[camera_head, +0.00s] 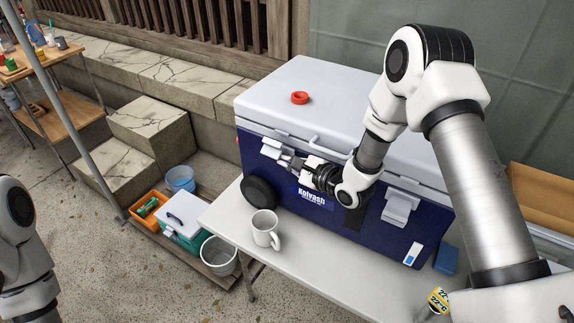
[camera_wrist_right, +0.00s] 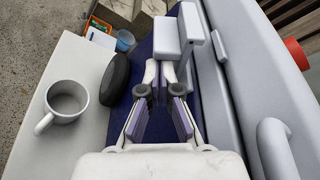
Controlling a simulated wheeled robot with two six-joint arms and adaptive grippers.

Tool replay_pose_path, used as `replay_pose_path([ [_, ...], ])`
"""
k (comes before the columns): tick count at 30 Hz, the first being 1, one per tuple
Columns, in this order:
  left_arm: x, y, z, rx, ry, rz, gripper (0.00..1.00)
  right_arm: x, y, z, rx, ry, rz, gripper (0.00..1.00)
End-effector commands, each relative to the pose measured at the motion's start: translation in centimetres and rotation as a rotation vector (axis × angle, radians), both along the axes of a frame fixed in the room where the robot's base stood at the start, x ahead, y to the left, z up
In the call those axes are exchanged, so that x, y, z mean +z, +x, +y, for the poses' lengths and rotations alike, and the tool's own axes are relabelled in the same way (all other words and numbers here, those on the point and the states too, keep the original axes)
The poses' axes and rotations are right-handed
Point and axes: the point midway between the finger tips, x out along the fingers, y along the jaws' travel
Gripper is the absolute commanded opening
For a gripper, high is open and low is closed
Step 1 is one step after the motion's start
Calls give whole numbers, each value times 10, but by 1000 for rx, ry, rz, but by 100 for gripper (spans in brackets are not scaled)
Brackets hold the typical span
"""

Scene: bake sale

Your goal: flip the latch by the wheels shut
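The blue cooler (camera_head: 330,205) with a pale lid stands on the table. Its latch by the black wheel (camera_head: 260,193) is a light grey flap (camera_head: 272,149) that sticks out from the front near the lid edge; it also shows in the right wrist view (camera_wrist_right: 168,38). My right gripper (camera_head: 290,163) is at this latch, its fingertips just below and beside the flap. In the wrist view its fingers (camera_wrist_right: 160,72) are a little apart with nothing between them; contact with the flap is unclear. My left arm shows at the left edge, its gripper out of view.
The other latch (camera_head: 399,207) lies down against the cooler front, right of my gripper. A white mug (camera_head: 264,229) stands on the table (camera_head: 310,275) before the wheel. A blue block (camera_head: 446,260) is at the cooler's right end.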

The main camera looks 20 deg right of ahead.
Motion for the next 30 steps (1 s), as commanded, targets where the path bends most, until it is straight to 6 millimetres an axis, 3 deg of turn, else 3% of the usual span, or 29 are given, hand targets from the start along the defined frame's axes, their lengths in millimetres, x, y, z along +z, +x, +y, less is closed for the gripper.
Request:
replay_pose_path([
  [30,0,0,0,0,0,0,82,14,5,-4,4,-1,-10,0],
])
